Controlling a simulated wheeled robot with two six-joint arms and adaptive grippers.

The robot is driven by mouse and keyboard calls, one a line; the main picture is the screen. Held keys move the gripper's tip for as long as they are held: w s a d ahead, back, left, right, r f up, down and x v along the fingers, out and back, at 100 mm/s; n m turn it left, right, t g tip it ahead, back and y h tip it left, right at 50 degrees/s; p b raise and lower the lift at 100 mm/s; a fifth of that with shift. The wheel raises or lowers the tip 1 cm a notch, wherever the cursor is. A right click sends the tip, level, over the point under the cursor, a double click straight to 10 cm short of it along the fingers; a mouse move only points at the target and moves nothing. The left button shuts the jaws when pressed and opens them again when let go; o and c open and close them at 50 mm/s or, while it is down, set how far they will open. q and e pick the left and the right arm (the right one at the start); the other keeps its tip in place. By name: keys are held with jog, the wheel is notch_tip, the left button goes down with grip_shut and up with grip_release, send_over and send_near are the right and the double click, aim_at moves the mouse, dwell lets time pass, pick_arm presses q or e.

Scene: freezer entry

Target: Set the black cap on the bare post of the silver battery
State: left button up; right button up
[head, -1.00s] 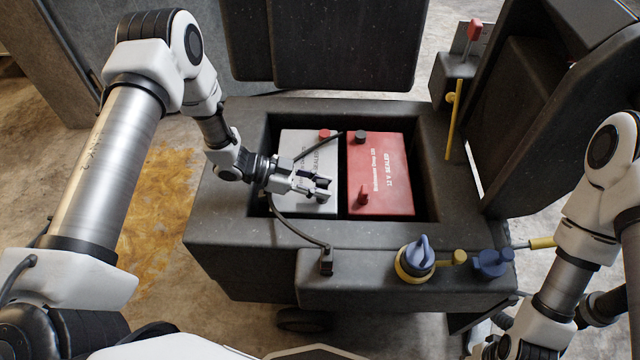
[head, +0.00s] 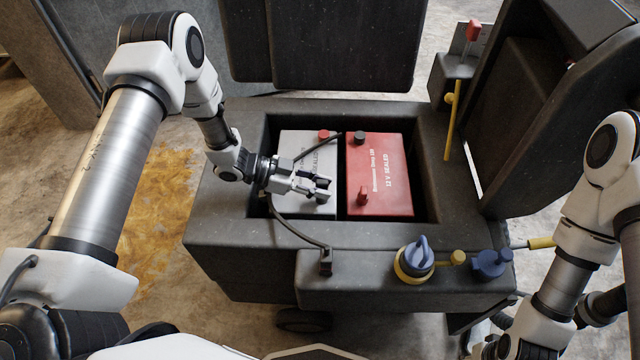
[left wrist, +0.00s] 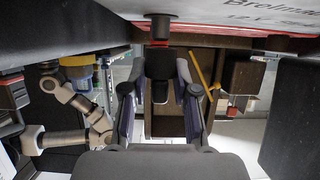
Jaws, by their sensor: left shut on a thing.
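The silver battery (head: 296,150) lies in the left half of the bay, with a red cap (head: 323,135) on its far post. My left gripper (head: 321,189) is over its near right part, with the fingers shut on a small black cap. The cap shows between the fingers in the left wrist view (left wrist: 159,63). The fingers largely hide the cap and the near post in the head view, so I cannot tell whether cap and post touch. My right arm comes in at the right, and its gripper is out of view.
The red battery (head: 388,160) sits close on the right, with a black cap (head: 360,138) and a red cap (head: 362,196) on it. A black cable (head: 290,229) runs along the near bay rim. A blue-yellow knob (head: 415,258) stands on the front ledge.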

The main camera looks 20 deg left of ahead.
dwell(0.5)
pick_arm(q)
jog(key=shift+f, duration=0.3)
jog(key=shift+r, duration=0.15)
jog(key=shift+r, duration=0.2)
dwell(0.3)
